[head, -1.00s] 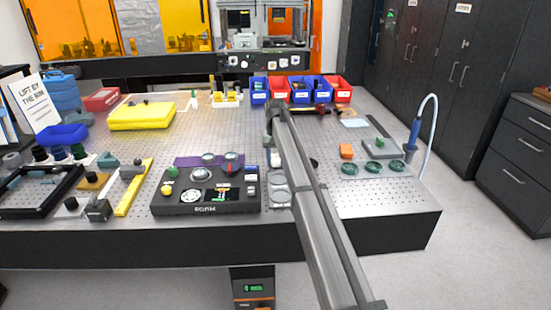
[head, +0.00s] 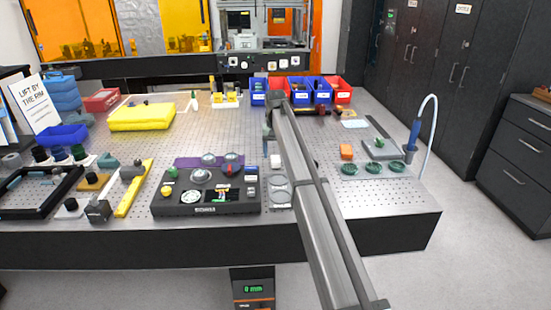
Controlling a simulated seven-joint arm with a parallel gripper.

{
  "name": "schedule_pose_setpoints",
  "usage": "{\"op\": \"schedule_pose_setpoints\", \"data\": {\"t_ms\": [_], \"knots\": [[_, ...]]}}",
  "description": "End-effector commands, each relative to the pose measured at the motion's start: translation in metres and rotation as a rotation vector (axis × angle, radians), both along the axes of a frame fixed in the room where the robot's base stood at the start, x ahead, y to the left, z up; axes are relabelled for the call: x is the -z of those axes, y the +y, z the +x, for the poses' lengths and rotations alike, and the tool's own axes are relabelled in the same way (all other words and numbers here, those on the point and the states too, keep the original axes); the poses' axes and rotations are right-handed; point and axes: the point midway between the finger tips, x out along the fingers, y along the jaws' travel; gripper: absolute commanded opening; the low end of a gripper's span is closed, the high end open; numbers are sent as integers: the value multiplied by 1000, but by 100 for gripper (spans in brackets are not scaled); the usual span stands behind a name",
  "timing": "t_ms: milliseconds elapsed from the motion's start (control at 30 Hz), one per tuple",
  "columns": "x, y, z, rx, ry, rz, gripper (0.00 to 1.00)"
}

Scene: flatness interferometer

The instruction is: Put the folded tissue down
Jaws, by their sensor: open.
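My gripper (head: 268,141) is at the far end of my arm, over the middle of the perforated table (head: 225,134). It is small and dark here and partly covered by my arm. It is open, and I see nothing held in it. A pale, flat piece (head: 355,124), which may be the folded tissue, lies on the table to the right of my gripper, apart from it. Anything directly behind or under my arm is hidden.
A black control panel (head: 166,206) stands at the front, left of my arm. Blue and red bins (head: 342,92) line the back. Bare table shows left of my gripper.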

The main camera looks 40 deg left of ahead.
Motion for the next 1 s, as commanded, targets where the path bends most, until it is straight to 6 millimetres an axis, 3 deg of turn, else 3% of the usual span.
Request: {"op": "schedule_pose_setpoints", "data": {"t_ms": [300,500,1000], "knots": [[-60,1,1,0,-1,1,69],[-81,1,0,0,-1,1,69],[-87,0,0,0,0,0,69]]}}
